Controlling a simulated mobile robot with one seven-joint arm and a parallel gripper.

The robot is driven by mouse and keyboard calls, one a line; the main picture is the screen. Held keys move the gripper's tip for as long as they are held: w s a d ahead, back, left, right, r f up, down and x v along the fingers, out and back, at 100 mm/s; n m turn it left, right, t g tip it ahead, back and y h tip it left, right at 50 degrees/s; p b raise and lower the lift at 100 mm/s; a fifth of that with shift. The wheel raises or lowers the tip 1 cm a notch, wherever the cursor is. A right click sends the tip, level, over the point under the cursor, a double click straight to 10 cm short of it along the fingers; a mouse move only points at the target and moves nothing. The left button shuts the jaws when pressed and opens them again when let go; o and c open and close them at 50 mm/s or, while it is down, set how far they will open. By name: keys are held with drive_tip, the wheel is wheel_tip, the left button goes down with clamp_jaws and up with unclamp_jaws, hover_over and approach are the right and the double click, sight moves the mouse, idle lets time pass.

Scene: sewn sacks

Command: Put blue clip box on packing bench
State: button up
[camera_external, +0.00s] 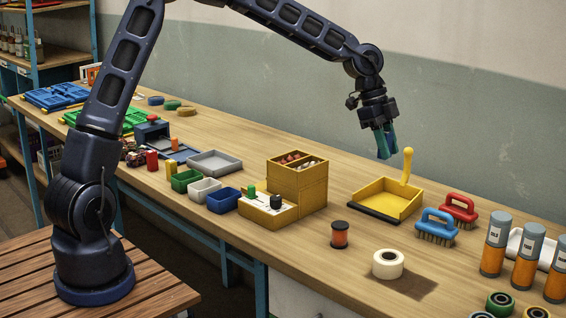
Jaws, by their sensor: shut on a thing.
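A small open blue box (224,200), which looks like the blue clip box, stands on the wooden bench (335,236) at the end of a row with a white box and a green box.
A yellow drawer box (297,186) stands right of the blue box. The yellow dustpan (389,200) with upright handle is below my gripper. Brushes (436,227), a tape roll (388,264) and orange canisters (495,245) stand at right. Bare bench shows between the drawer box and dustpan.

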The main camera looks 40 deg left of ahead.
drive_tip(key=w+a+n+t+y, duration=0.1)
drive_tip(key=a+n+t, duration=0.45)
drive_tip(key=a, duration=3.35)
drive_tip(key=n+g+y, duration=0.1)
drive_tip(key=n+y, duration=0.2)
drive_tip(key=n, duration=0.8)
hover_over(164, 175)
wheel_tip(164, 175, down, 20)
drive_tip(key=shift+w+r, duration=0.1)
drive_tip(key=shift+r, duration=0.05)
drive_tip(key=o, duration=0.6)
drive_tip(key=shift+o, duration=0.4)
